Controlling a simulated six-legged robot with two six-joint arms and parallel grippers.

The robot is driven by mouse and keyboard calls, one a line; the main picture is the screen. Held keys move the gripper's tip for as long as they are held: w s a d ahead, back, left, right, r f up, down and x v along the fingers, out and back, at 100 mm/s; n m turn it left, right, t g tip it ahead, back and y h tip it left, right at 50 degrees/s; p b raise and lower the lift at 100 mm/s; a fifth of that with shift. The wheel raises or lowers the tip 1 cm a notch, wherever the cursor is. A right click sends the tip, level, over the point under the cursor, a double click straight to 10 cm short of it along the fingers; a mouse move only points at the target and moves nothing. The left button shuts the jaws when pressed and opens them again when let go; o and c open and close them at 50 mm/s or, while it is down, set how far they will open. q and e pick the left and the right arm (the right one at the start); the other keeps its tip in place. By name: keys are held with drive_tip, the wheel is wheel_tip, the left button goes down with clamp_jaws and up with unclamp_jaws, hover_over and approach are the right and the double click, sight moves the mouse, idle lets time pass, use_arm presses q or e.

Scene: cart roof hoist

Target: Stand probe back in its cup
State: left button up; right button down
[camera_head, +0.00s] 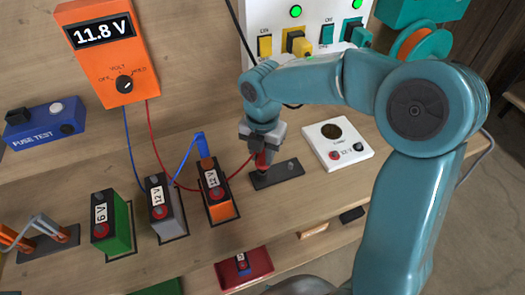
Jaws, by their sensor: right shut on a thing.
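My right gripper (262,146) is shut on a red probe (262,161) and points down. The probe is roughly upright at the left end of a dark probe stand (283,174). The probe's lower tip is small and partly hidden, so I cannot tell whether it is inside a cup or just above it. A red lead runs from it toward the orange meter (107,50), which reads 11.8 V. My left gripper is not in view.
A grey 12 V battery (163,208) and a green 6 V battery (111,225) stand left of the orange one. A white box with a dark round face (352,137) lies right of the stand. A switch panel (325,12) is behind. Leads cross the bench.

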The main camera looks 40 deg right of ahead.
drive_tip(key=shift+f+b, duration=0.95)
drive_tip(key=shift+f, duration=0.5)
drive_tip(key=c, duration=0.8)
unclamp_jaws()
drive_tip(key=shift+r, duration=0.1)
drive_tip(key=shift+r, duration=0.1)
wheel_tip(320, 180, up, 16)
drive_tip(key=shift+r+p, duration=0.1)
drive_tip(key=shift+p, duration=0.65)
